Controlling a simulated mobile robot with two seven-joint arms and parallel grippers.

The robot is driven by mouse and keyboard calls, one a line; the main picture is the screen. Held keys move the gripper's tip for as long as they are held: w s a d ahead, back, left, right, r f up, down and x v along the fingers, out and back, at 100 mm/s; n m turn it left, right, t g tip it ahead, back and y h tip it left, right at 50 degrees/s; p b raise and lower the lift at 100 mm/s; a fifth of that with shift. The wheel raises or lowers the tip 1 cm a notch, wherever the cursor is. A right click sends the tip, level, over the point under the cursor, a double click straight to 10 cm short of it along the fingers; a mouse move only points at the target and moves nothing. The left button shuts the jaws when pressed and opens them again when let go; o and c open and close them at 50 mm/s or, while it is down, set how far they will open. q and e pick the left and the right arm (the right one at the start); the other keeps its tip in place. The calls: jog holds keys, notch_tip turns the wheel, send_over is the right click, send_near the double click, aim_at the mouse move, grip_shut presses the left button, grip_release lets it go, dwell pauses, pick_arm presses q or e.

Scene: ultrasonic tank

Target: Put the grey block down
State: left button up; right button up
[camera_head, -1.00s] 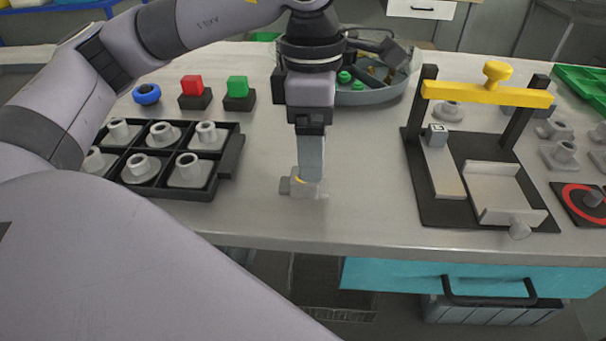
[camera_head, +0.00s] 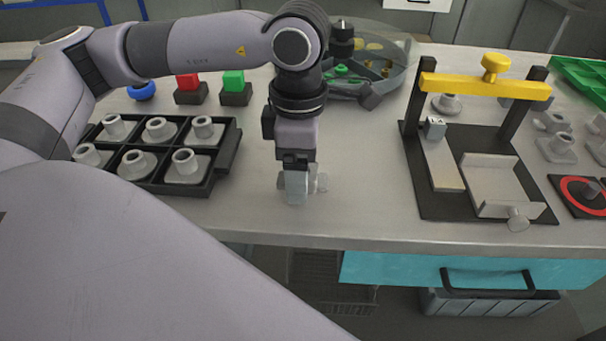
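The grey block (camera_head: 319,183) is at the front middle of the bench top, partly covered by my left gripper (camera_head: 296,188). Grey parts of it show on both sides of the fingers. It seems to be at bench level, but its underside is hard to make out. The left gripper points down right at the block, its near finger in front of it. I cannot see whether the fingers press on it or stand apart. My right gripper is not in view.
A black tray (camera_head: 228,160) of grey flanged parts stands at left, with red (camera_head: 187,82) and green (camera_head: 233,82) blocks behind. A black fixture with a yellow crossbar (camera_head: 480,87) stands at right. Bench around the block is clear.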

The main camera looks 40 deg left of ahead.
pick_arm(q)
jog(key=c, duration=1.3)
jog(key=shift+o, duration=0.2)
jog(key=shift+r, duration=0.1)
